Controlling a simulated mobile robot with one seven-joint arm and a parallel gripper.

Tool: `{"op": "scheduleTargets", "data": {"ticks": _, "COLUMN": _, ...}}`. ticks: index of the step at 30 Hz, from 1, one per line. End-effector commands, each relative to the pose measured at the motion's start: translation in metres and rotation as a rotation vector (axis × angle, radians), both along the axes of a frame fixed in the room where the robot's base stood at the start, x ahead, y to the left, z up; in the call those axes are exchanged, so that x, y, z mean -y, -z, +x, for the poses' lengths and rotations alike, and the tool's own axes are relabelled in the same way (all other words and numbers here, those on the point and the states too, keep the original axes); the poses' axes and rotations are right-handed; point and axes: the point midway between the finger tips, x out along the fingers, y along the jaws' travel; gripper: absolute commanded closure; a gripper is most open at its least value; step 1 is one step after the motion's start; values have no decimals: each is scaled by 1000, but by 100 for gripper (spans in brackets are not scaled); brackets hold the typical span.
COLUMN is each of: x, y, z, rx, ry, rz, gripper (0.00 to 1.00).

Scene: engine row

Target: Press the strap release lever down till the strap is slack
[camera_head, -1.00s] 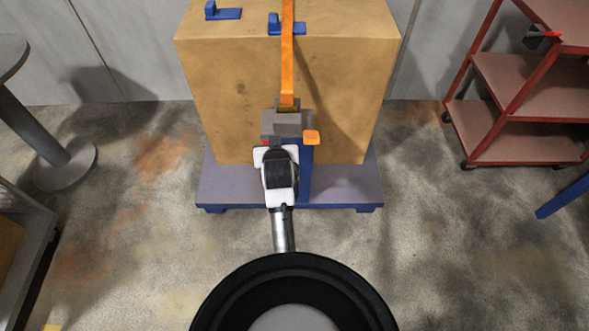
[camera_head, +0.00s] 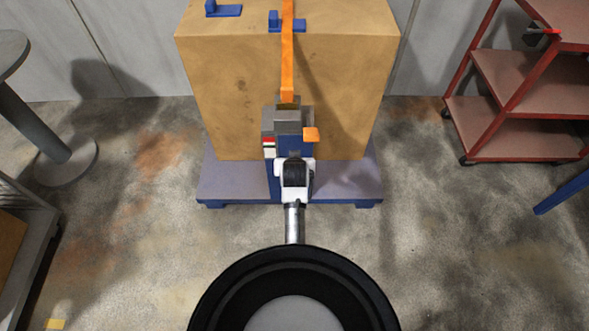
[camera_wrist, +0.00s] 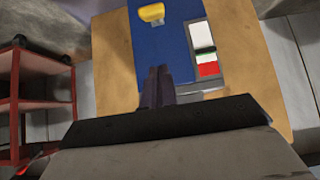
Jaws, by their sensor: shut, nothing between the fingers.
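The strap release lever shows as an orange handle (camera_head: 311,134) on the right of a blue post (camera_head: 275,182) in the head view. It appears as a yellow-orange knob (camera_wrist: 151,13) at the top of the wrist view. The orange strap (camera_head: 287,65) runs straight from the box top down to a grey housing (camera_head: 287,119). My gripper (camera_wrist: 158,72) is shut and empty in front of the blue face, apart from the knob in the picture. In the head view my wrist hides the fingers and part of the post.
The large tan box (camera_head: 235,90) stands on a blue-edged pallet (camera_head: 345,190). A red shelf cart (camera_head: 510,130) stands right, a round-based table (camera_head: 60,165) left.

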Motion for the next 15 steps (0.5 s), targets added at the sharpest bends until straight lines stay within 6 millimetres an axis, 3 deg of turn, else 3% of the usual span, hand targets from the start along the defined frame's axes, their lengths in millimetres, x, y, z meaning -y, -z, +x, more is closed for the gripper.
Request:
{"op": "scheduleTargets", "data": {"ticks": 9, "x": 0, "y": 40, "z": 39, "rx": -1, "ry": 0, "rz": 0, "gripper": 100}}
{"op": "scheduleTargets", "data": {"ticks": 15, "x": 0, "y": 64, "z": 23, "rx": -2, "ry": 0, "rz": 0, "gripper": 100}}
